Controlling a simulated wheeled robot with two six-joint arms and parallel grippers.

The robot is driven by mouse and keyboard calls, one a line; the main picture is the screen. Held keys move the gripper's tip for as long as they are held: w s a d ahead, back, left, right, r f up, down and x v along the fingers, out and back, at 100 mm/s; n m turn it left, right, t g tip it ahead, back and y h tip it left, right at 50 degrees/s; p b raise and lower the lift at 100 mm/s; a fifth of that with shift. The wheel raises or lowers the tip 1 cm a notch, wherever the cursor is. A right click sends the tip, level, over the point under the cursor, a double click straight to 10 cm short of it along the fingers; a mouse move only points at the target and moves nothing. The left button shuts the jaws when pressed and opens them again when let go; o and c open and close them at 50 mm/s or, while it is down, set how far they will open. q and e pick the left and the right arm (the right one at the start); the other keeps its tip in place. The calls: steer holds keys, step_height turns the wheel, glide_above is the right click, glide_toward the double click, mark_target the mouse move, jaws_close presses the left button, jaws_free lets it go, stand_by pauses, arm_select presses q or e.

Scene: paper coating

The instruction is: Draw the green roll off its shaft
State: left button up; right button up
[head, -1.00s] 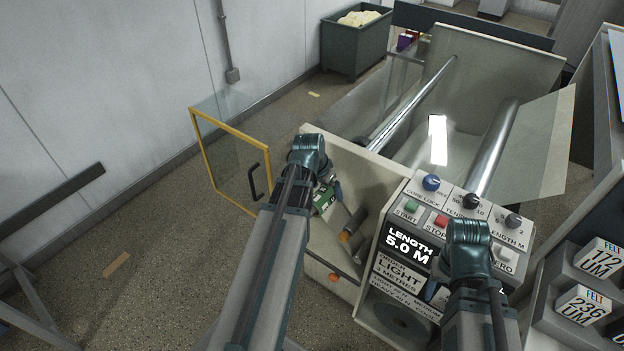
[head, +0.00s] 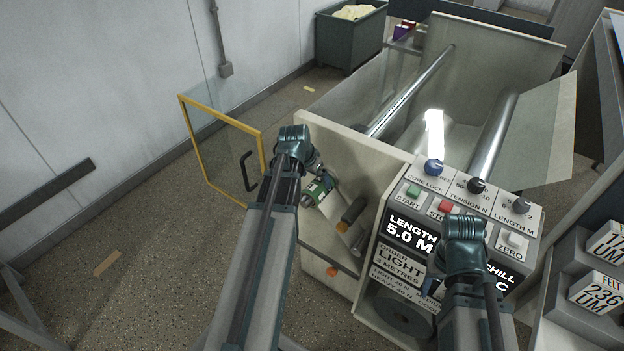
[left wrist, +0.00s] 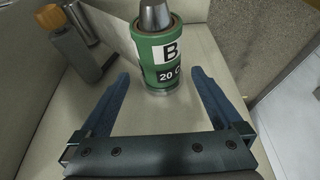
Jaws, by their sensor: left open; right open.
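The green roll (head: 320,188) sits on its shaft at the front of the pale machine, partly behind my left gripper (head: 314,172) in the head view. In the left wrist view the roll (left wrist: 160,55) shows a white patch with "B" and a "20" label, and the grey tapered shaft end (left wrist: 154,15) stands out of its top. My left gripper (left wrist: 160,82) is open, its blue fingers apart on either side of the roll's lower end; contact cannot be told. My right gripper (head: 437,288) is open in front of the control panel, its fingers mostly hidden.
The control panel (head: 398,250) with knobs and buttons stands further right. A yellow-framed clear door (head: 183,135) is swung open at left. Felt boxes (head: 600,292) sit at far right.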

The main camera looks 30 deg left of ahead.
mark_target(318, 185)
arm_select(q)
steer(key=b+x, duration=0.6)
steer(key=x, duration=0.2)
steer(key=shift+w+f+b, duration=0.1)
steer(key=shift+f+b, duration=0.2)
steer(key=shift+b, duration=0.1)
steer(key=shift+r, duration=0.1)
steer(key=shift+c, duration=0.2)
steer(key=c, duration=1.2)
